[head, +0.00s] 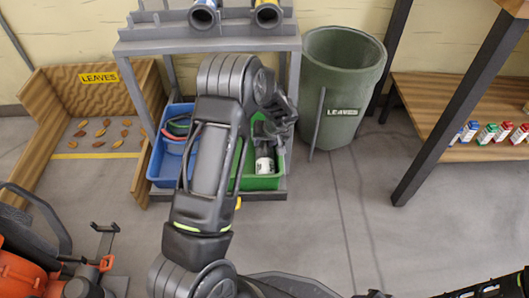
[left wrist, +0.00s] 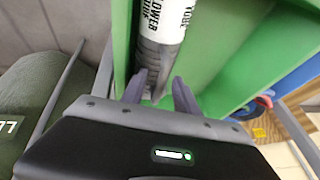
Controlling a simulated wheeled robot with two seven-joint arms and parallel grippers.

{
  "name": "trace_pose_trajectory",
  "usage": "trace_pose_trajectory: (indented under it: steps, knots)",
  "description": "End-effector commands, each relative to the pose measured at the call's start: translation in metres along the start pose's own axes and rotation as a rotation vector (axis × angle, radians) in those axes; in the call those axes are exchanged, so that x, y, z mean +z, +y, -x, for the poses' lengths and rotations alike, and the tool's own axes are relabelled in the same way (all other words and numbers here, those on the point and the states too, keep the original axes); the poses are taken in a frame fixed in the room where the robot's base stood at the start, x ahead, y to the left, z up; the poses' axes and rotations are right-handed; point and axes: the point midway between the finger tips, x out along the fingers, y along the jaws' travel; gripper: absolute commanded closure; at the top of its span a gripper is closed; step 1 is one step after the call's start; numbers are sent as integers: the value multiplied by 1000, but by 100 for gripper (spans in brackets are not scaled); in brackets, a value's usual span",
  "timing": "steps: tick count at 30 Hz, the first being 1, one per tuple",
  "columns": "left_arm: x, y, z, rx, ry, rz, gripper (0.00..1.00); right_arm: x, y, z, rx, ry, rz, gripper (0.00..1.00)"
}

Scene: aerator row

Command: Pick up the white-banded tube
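The white-banded tube (head: 264,165) is in the green crate (head: 262,183); in the head view its white band shows just below my gripper. In the left wrist view the tube's white band (left wrist: 165,18) carries dark lettering, and its dark ribbed part points toward my gripper. My left gripper (head: 272,128) is over the green crate. In the left wrist view its fingers (left wrist: 157,84) are apart, with the dark part of the tube in line between them. I cannot tell whether they touch it. My right gripper is not clearly in view.
A blue crate (head: 165,170) with hoses stands left of the green crate, under a grey bench (head: 150,44) bearing two tubes. A green LEAVES bin (head: 341,75) stands at right. A wooden LEAVES bay (head: 42,100) is at left. Floor at right is clear.

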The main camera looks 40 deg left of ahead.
Motion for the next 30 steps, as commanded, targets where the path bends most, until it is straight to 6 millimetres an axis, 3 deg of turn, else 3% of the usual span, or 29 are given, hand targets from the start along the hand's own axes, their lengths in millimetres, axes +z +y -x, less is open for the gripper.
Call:
trace_pose_trajectory:
  steps: [3, 16, 30]
  knots:
    - [0, 0, 0, 0, 0, 0, 65, 0, 0, 0, 0, 0, 0, 64]
    - [0, 0, 0, 0, 0, 0, 100, 0, 0, 0, 0, 0, 0, 64]
    - [0, 0, 0, 0, 0, 0, 100, 0, 0, 0, 0, 0, 0, 64]
